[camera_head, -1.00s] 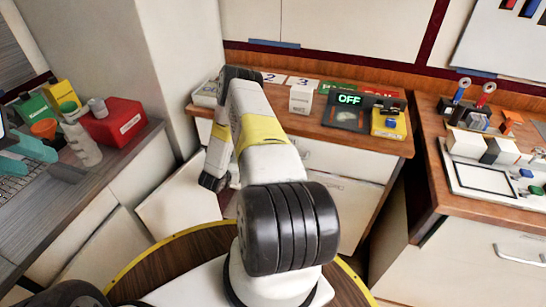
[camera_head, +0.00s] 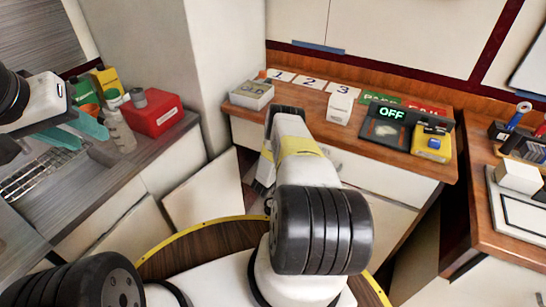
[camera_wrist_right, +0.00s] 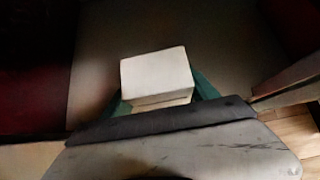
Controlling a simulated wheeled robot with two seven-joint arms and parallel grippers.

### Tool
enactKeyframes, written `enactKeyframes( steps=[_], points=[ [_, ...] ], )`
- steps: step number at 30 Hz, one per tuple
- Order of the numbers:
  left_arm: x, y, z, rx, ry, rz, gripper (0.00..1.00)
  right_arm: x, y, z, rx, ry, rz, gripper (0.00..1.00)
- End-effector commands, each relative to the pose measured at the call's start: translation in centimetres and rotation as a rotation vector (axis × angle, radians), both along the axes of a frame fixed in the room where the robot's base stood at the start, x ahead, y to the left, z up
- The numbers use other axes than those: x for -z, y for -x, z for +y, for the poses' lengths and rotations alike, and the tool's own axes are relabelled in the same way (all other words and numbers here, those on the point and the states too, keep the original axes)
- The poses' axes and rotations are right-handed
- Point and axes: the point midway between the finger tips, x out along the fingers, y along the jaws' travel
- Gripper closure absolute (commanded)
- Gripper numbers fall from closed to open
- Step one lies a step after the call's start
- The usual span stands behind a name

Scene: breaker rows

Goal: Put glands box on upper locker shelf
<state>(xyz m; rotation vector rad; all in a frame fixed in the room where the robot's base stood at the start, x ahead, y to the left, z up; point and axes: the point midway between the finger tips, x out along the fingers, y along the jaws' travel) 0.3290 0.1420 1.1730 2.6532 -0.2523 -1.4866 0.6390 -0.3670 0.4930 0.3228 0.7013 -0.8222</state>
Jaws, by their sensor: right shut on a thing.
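My right gripper (camera_wrist_right: 160,96) is shut on a plain white box (camera_wrist_right: 155,70) in the right wrist view, with a green finger on each side. No label is readable, so I cannot tell whether it is the glands box. In the head view my right arm crosses the middle, and its gripper and the box are hidden behind and below it. My left gripper (camera_head: 72,131) is at the left above the grey counter, its teal fingers apart and nothing seen between them. I cannot make out the upper locker shelf in either view.
The grey counter (camera_head: 125,165) carries a red box (camera_head: 153,115), a bottle (camera_head: 121,133) and a keyboard (camera_head: 40,172). The wooden counter (camera_head: 300,105) carries a lettered box (camera_head: 251,95), numbered cards, a white block (camera_head: 340,107), an OFF display (camera_head: 391,114) and a yellow box (camera_head: 432,144).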

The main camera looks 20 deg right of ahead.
Motion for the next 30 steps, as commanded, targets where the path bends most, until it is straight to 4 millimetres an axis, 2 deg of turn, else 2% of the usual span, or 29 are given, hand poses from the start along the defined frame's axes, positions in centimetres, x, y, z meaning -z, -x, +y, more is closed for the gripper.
enactKeyframes(
  steps=[5,13,15,26,27,30],
  points=[
    [0.0,0.0,0.0,0.0,0.0,0.0,0.64,0.0,-1.0,-1.1,0.001,0.0,-0.001,0.88],
    [0.0,0.0,0.0,0.0,0.0,0.0,0.64,0.0,-3.6,-4.1,-0.001,0.001,-0.002,0.88],
    [0.0,0.0,0.0,0.0,0.0,0.0,0.64,0.5,-3.5,-3.9,-0.004,0.001,0.001,0.88],
    [0.0,0.0,0.0,0.0,0.0,0.0,0.64,0.8,-3.4,-4.0,0.0,-0.001,0.001,0.88],
    [0.0,0.0,0.0,0.0,0.0,0.0,0.64,0.9,-3.4,-4.0,0.0,-0.001,0.001,0.28],
    [0.0,0.0,0.0,0.0,0.0,0.0,0.64,0.9,-3.4,-4.0,-0.001,0.0,0.001,0.1]
  ],
)
